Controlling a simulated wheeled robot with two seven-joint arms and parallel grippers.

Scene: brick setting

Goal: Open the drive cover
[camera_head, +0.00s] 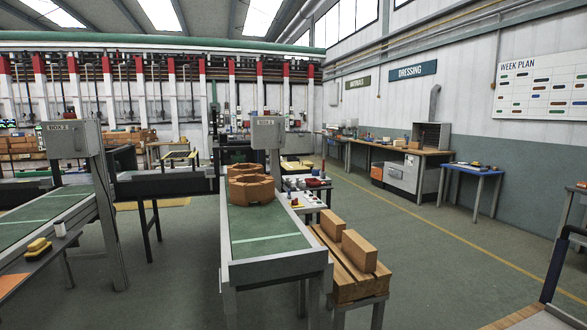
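I cannot pick out a part that is surely the drive cover. A grey box (268,133) with a label too small to read surely stands on a post beside the middle conveyor. A similar grey box (72,140), labelled with what looks like "BOX 2", stands on a post at the left. Both look closed from here, and no open door or lid shows. The middle conveyor (262,228) has a green belt with brown brick pieces (250,188) on it. Neither of my grippers shows in this view.
A wooden stand (343,281) with two bricks (358,250) adjoins the middle conveyor on its right. Another green conveyor (38,218) is at the left. A workbench (375,147) and a blue table (473,172) line the right wall. The floor right of the wooden stand is free.

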